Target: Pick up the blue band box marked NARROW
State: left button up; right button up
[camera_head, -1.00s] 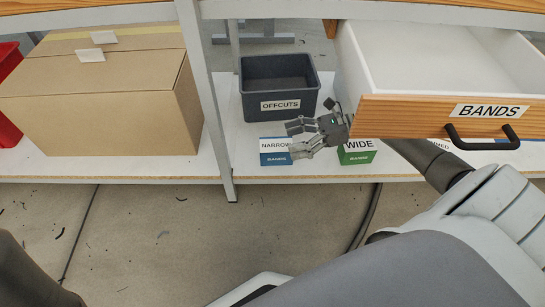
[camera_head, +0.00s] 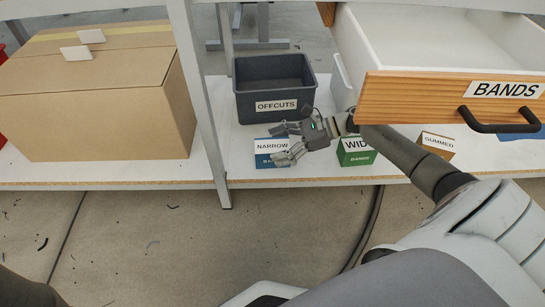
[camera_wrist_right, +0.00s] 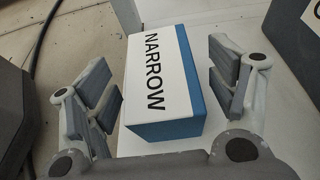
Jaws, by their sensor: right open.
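The blue band box marked NARROW (camera_head: 268,160) stands on the low white shelf in front of the grey bin. In the right wrist view the NARROW box (camera_wrist_right: 163,75) has a white labelled top and blue sides. My right gripper (camera_head: 283,143) is open, its fingers at the right part of the box in the head view. In the right wrist view the right gripper (camera_wrist_right: 160,92) has one finger pad on each side of the box, with visible gaps. My left gripper is not in view.
The OFFCUTS bin (camera_head: 275,108) stands behind the box. The green WIDE box (camera_head: 357,158) and the GUMMED box (camera_head: 437,146) stand to the right. The open BANDS drawer (camera_head: 420,97) overhangs my right arm. A table leg (camera_head: 207,105) and cardboard box (camera_head: 105,115) are left.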

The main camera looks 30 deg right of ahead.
jog(key=shift+x, duration=0.9)
jog(key=c, duration=1.2)
jog(key=shift+r, duration=0.15)
